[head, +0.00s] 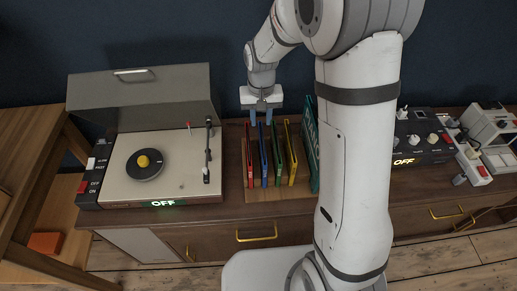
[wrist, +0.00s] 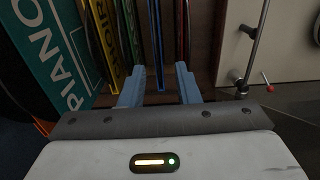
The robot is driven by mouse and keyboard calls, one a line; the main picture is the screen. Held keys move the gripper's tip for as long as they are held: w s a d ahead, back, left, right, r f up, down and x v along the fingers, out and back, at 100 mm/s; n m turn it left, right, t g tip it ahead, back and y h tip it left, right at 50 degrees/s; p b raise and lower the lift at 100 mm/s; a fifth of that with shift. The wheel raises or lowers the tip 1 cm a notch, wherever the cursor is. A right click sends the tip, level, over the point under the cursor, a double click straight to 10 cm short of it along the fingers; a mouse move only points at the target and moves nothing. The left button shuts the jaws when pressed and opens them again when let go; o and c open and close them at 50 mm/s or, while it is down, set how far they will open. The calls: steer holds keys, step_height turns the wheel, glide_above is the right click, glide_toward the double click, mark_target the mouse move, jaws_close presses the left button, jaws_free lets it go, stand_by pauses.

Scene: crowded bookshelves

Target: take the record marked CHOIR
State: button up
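The record marked CHOIR is the yellow-edged one (wrist: 103,45), left of my fingers in the wrist view; part of its lettering shows. In the head view the yellow record (head: 291,152) stands in the rack, right of the green one. My gripper (head: 261,117) is open and empty at the back of the rack's left part. In the wrist view the blue record (wrist: 157,45) lines up between the fingertips (wrist: 160,86), with no visible contact. The green record (wrist: 130,35) stands between blue and yellow.
A large teal PIANO record (wrist: 52,50) stands beside the yellow one. A red record (head: 250,160) is at the rack's left end. A turntable (head: 160,165) with raised lid stands left, showing OFF. A dark control box (head: 420,137) is at right.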

steer(key=f, duration=0.2)
steer(key=f+p, duration=0.1)
steer(key=f, duration=0.3)
steer(key=shift+d+f, duration=0.2)
steer(key=shift+d, duration=0.05)
jaws_close()
